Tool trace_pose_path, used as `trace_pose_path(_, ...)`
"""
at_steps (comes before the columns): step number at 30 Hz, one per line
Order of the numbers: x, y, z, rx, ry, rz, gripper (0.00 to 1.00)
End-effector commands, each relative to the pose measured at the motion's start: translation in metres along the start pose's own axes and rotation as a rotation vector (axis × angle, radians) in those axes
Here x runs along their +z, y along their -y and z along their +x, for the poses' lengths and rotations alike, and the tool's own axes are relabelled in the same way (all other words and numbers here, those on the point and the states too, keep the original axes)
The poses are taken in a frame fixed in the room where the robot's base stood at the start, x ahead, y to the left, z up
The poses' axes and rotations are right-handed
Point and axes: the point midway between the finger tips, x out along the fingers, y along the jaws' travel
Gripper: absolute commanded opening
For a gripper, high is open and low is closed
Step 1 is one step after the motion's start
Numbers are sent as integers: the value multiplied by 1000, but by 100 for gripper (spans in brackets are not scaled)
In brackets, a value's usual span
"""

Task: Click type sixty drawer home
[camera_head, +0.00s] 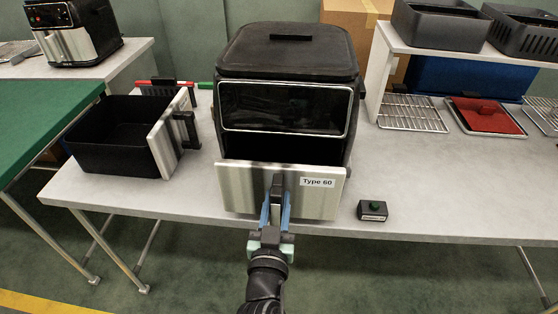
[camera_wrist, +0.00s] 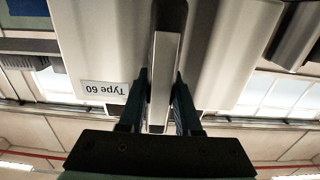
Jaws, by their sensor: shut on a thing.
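The black air fryer (camera_head: 287,62) stands on the grey table in the middle of the head view. Its drawer front (camera_head: 240,188), a silver panel labelled "Type 60", sits at the lower opening and stands out from the body, with a dark gap above it. It also shows in the wrist view (camera_wrist: 105,45). My gripper (camera_head: 275,207) is in front of the panel, its two fingers on either side of the upright drawer handle (camera_wrist: 164,65), shut on it. The fingers hide part of the handle in the head view.
A separate black drawer (camera_head: 112,152) with a silver front lies on the table at left. A small black box with a green button (camera_head: 373,210) is right of the fryer.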

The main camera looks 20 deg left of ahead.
Motion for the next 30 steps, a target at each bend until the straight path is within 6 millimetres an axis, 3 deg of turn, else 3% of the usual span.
trace_pose_path(30,-3,0,49,0,-7,1,0)
